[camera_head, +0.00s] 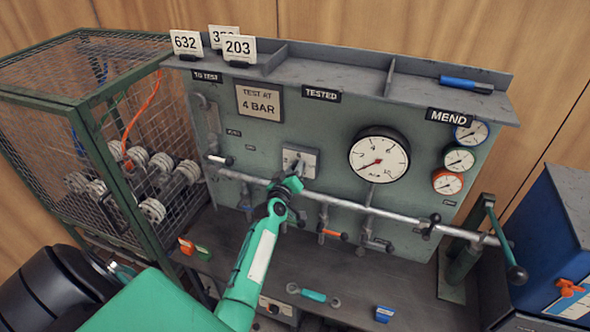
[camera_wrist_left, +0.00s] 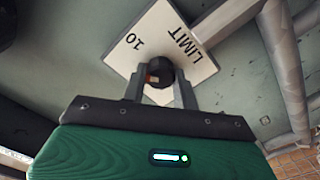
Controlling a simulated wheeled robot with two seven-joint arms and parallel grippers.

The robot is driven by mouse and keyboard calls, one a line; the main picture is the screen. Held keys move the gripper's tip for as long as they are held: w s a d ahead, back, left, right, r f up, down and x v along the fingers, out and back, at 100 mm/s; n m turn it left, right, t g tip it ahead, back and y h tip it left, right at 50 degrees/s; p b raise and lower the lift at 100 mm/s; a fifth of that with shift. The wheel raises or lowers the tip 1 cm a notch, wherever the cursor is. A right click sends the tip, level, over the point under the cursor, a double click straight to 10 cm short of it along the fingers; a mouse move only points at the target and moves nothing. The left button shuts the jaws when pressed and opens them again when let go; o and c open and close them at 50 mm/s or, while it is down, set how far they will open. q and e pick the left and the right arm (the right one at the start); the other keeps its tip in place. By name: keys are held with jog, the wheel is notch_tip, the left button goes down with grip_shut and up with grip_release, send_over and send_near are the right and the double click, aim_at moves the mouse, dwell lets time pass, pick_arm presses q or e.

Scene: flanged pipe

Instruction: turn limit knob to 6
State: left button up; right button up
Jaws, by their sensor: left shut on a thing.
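The limit knob (camera_wrist_left: 160,72) is a small dark round knob with a reddish-brown patch. It sits on a pale square plate (camera_wrist_left: 190,55) marked "LIMIT" and "10" in the left wrist view. In the head view the plate (camera_head: 308,157) is on the green panel, below the "TEST AT 4 BAR" sign. My left gripper (camera_wrist_left: 160,79) is shut on the knob, one grey finger on each side. In the head view my left gripper (camera_head: 292,181) reaches up to the plate and hides part of it. The knob's pointer and most scale numbers cannot be read. My right gripper is not in view.
A pale horizontal pipe (camera_head: 350,206) crosses the panel just below the plate. A large gauge (camera_head: 379,158) is to the right, with several small gauges beyond. A wire cage (camera_head: 135,130) with valve parts stands at left. A blue box (camera_head: 565,240) stands at right.

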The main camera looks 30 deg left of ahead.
pick_arm(q)
jog(key=shift+f+n, duration=0.1)
jog(key=shift+n, duration=5)
jog(key=o, duration=1)
jog(key=shift+a, duration=0.1)
jog(key=shift+c, duration=0.2)
jog(key=b+v, duration=0.2)
jog(key=v, duration=1.2)
jog(key=shift+b, duration=0.3)
jog(key=shift+w, duration=0.1)
